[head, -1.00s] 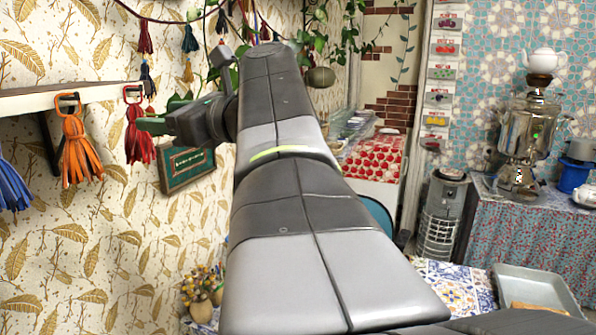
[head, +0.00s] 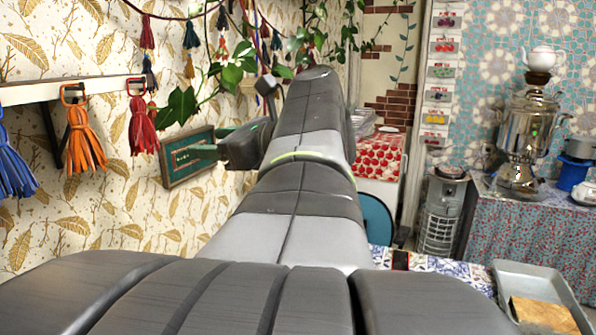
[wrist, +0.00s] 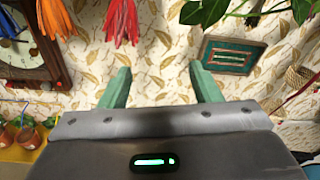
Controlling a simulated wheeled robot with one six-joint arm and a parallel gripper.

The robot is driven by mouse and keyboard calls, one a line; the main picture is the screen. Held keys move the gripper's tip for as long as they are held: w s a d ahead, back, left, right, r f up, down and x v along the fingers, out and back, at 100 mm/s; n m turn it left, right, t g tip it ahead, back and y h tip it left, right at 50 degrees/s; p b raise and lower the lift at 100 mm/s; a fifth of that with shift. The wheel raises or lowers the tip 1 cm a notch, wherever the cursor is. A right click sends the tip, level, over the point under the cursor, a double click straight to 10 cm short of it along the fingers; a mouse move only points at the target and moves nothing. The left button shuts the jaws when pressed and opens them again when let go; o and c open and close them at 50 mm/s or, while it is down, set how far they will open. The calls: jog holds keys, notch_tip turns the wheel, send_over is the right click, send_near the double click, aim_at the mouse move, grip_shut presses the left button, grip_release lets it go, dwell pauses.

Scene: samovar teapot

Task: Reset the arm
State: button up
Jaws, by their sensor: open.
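My gripper (head: 205,151) is at the left of the head view, raised in front of the patterned wall near a small green framed board (head: 187,160). In the wrist view my gripper (wrist: 160,86) shows two green fingers set wide apart, with nothing between them but wallpaper. The gripper is open and empty. My arm fills the middle and bottom of the head view and hides part of the table behind it.
A shelf (head: 60,93) with orange (head: 84,140) and red tassels (head: 142,125) is left of my gripper. Leafy vines hang above. At right stand a silver samovar (head: 525,130) with a white teapot (head: 543,60), a heater (head: 441,213) and a grey tray (head: 577,283).

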jog(key=shift+w+d+f+h, duration=0.1)
jog(key=shift+w+f+h, duration=0.1)
jog(key=shift+f, duration=0.35)
jog(key=shift+w+d+f+h, duration=0.15)
jog(key=shift+w+f, duration=0.1)
jog(key=shift+f, duration=0.25)
jog(key=shift+w+d+f+h, duration=0.1)
jog(key=shift+w+f, duration=0.1)
jog(key=shift+f, duration=0.35)
